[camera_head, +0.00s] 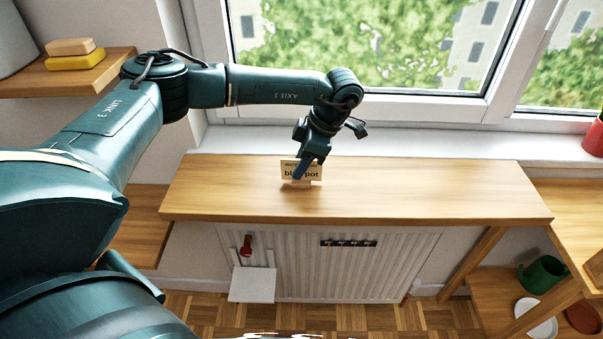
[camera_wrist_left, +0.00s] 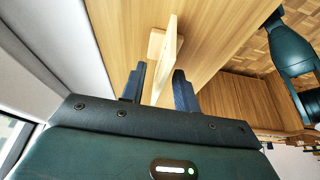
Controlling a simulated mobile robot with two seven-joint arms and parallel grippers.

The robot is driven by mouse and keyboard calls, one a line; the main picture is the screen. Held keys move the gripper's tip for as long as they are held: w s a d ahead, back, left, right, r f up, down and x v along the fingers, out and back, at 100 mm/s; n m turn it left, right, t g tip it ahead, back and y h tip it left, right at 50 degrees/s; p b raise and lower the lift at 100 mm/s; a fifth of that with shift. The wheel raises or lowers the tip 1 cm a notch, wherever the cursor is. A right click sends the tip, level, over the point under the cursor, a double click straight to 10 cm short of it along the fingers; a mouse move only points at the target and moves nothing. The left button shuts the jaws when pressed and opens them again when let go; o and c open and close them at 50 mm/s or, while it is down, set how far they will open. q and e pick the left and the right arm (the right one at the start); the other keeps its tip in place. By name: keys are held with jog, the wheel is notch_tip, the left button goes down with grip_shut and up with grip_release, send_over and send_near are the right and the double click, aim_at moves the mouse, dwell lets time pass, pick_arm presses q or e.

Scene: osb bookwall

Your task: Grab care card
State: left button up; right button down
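The care card (camera_head: 289,174) is a small cream card with dark lettering, standing upright in a small base on the wooden tabletop under the window. In the left wrist view the card (camera_wrist_left: 167,55) appears nearly edge-on, with its wooden base behind it. My left gripper (camera_head: 300,172) reaches down at the card and hides part of its lettering. In the left wrist view the left gripper (camera_wrist_left: 160,72) is open, with one blue finger on each side of the card and visible gaps between them. My right gripper is not in view.
The wooden tabletop (camera_head: 430,190) is otherwise clear. A window sill (camera_head: 420,135) runs behind it and a radiator (camera_head: 330,270) is below. A red pot (camera_head: 595,138) stands at the right edge. A green mug (camera_head: 543,274) and dishes sit on the lower right shelf.

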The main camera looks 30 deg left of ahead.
pick_arm(q)
jog(key=shift+c, duration=0.2)
grip_shut()
